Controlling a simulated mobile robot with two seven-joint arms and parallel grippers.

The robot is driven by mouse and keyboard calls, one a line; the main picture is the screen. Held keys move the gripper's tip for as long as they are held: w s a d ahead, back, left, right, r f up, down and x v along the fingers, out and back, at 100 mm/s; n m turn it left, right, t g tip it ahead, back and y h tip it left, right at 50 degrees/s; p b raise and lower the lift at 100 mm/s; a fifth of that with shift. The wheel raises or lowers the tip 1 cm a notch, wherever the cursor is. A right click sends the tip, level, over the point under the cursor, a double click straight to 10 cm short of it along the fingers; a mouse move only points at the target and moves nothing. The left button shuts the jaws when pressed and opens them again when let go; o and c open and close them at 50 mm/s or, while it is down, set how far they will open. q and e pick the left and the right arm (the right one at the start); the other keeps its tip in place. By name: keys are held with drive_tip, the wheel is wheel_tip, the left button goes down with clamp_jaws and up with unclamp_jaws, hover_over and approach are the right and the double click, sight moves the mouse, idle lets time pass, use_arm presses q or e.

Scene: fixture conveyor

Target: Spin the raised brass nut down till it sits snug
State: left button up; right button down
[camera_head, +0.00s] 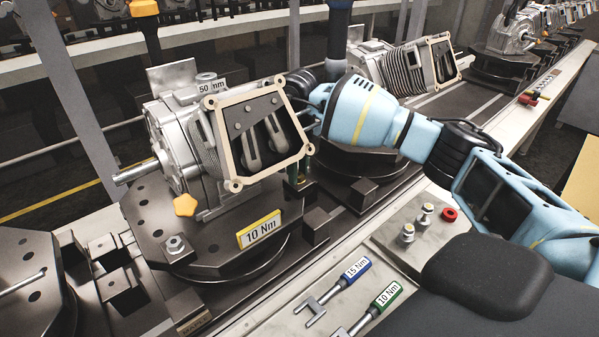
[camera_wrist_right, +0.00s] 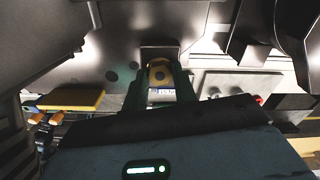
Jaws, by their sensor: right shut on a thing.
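The brass nut (camera_wrist_right: 159,72) shows in the right wrist view as a rounded yellow-gold piece with a dark centre. My right gripper (camera_wrist_right: 160,88) has its green fingers on either side of the nut and is shut on it. In the head view my right arm comes in from the right, behind the grey engine housing (camera_head: 207,140). There the housing hides most of the hand, and only green fingertips (camera_head: 298,184) show below its open flange. The nut cannot be made out in the head view, and I cannot tell its height above its seat. My left gripper is not in view.
The housing sits on a dark fixture plate (camera_head: 150,215) with a yellow 10 Nm sign (camera_head: 259,229), a steel hex nut (camera_head: 175,245) and an orange star knob (camera_head: 185,205). Blue 15 Nm (camera_head: 344,280) and green 10 Nm (camera_head: 377,303) wrenches lie in front. A second housing (camera_head: 412,68) stands behind.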

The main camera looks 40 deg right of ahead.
drive_tip(key=m+p, duration=0.1)
drive_tip(key=m, duration=0.1)
drive_tip(key=m+p, duration=0.1)
drive_tip(key=m, duration=0.1)
drive_tip(key=m+p, duration=0.1)
drive_tip(key=m, duration=0.1)
drive_tip(key=shift+r+m, duration=0.35)
drive_tip(key=shift+m, duration=0.05)
drive_tip(key=shift+f+m+p, duration=0.1)
drive_tip(key=shift+m+p, duration=0.45)
drive_tip(key=shift+m, duration=0.15)
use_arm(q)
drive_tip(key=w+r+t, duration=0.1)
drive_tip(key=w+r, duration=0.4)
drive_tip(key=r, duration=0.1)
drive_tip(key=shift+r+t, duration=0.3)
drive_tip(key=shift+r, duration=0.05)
use_arm(e)
drive_tip(key=shift+f, duration=0.25)
